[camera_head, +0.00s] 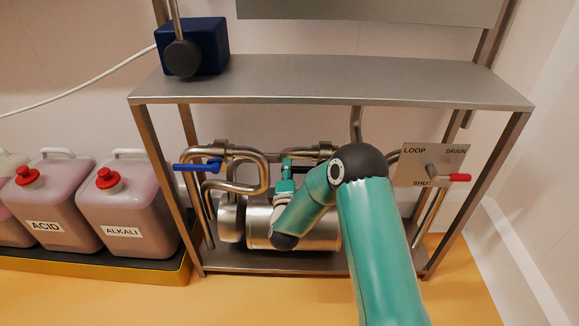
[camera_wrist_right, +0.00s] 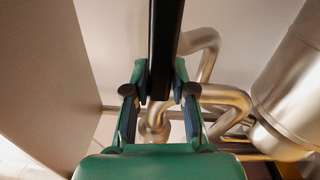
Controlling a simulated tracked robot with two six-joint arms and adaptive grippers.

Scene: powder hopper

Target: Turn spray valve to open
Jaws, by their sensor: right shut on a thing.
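My right gripper (camera_head: 287,178) reaches in among the pipes under the steel shelf. In the right wrist view its fingers (camera_wrist_right: 160,88) are closed around a long black bar (camera_wrist_right: 165,40), which looks like a valve lever. In the head view the dark lever (camera_head: 303,157) shows only partly, beside my gripper and arm. No label naming the spray valve can be read. A blue-handled valve (camera_head: 196,166) sits on the pipes to the left, and a red-handled valve (camera_head: 455,177) sits on a plate marked LOOP, DRAIN and SHUT to the right. My left gripper is out of view.
A steel cylinder (camera_head: 262,232) lies under the lever, partly hidden by my arm. The frame (camera_head: 330,85) has uprights on both sides. Canisters marked ACID (camera_head: 45,205) and ALKALI (camera_head: 128,210) stand in a yellow-edged tray to the left. Curved pipes (camera_head: 245,153) crowd the space around the gripper.

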